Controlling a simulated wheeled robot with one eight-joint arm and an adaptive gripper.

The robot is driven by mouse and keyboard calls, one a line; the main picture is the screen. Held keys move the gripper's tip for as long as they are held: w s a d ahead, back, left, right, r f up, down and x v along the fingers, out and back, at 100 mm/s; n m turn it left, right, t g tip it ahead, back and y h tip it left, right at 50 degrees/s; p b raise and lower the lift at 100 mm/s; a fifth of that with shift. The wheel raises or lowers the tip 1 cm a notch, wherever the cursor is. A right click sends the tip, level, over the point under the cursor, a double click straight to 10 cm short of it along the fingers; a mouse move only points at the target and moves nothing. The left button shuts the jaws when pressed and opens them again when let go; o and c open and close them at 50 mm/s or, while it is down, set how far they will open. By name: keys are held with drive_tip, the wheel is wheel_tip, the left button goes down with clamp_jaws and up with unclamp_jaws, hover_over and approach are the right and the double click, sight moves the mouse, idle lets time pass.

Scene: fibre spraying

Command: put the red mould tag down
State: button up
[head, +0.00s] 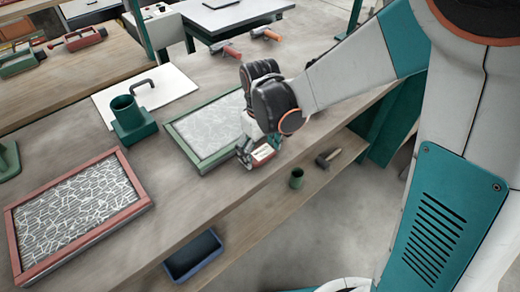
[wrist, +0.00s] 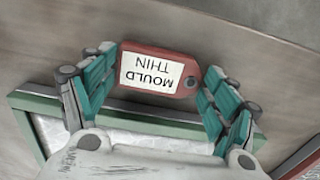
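The red mould tag (wrist: 188,72) has a white label reading "MOULD THIN", upside down in the wrist view. My gripper (wrist: 160,75) has its teal fingers at the tag's two ends and appears shut on it. In the head view the tag (head: 262,155) is in my gripper (head: 259,150), at the front edge of the wooden bench (head: 165,215), beside the green-framed mould (head: 205,125). I cannot tell whether the tag touches the bench top.
A red-framed mould (head: 75,212) lies at the bench's left front. A green holder (head: 130,118) and a white board with a handle (head: 165,88) stand behind. The lower shelf holds a blue bin (head: 193,255), a green cup (head: 296,178) and a hammer (head: 327,158). Bare bench lies between the moulds.

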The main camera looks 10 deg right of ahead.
sight(260, 154)
drive_tip(key=shift+o, duration=0.2)
drive_tip(key=shift+r, duration=0.15)
wheel_tip(260, 154, up, 12)
drive_tip(key=p, duration=0.9)
drive_tip(key=shift+r, duration=0.1)
